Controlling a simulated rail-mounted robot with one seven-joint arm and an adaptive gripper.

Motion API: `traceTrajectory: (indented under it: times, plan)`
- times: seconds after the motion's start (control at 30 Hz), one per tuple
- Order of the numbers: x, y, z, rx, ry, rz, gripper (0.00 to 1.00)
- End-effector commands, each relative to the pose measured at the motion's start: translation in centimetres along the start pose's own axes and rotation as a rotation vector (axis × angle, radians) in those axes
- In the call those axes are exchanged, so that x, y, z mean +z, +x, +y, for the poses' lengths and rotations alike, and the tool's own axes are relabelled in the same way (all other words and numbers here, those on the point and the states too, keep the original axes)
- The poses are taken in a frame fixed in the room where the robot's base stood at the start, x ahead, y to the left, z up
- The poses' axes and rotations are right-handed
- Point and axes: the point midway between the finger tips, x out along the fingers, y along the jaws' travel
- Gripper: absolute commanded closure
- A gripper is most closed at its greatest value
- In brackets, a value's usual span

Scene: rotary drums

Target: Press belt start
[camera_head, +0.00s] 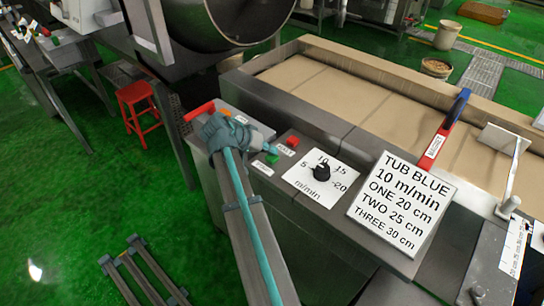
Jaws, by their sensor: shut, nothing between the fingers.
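The control panel (320,209) stands beside the tan belt (350,95). A green button (272,159) sits on the panel with a small white label (262,168) beside it, too small to read surely. A red button (292,141) with its own label (285,151) is just up and right of it. My gripper (274,150) is shut and empty, its fingertips right at the green button, between it and the red one. I cannot tell whether the tips touch the green button. My arm hides the panel's left part.
A black dial (322,172) on a white m/min scale lies right of the buttons. A white sign (402,203) reads TUB BLUE, 10 m/min.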

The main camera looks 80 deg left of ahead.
Motion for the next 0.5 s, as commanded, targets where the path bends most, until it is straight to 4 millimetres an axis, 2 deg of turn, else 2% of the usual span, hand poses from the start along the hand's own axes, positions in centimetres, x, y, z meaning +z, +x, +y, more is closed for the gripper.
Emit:
traceTrajectory:
  times: [0.5]
  plan:
    - [0.3, 0.41, -0.3, 0.0, 0.0, 0.0, 1.0]
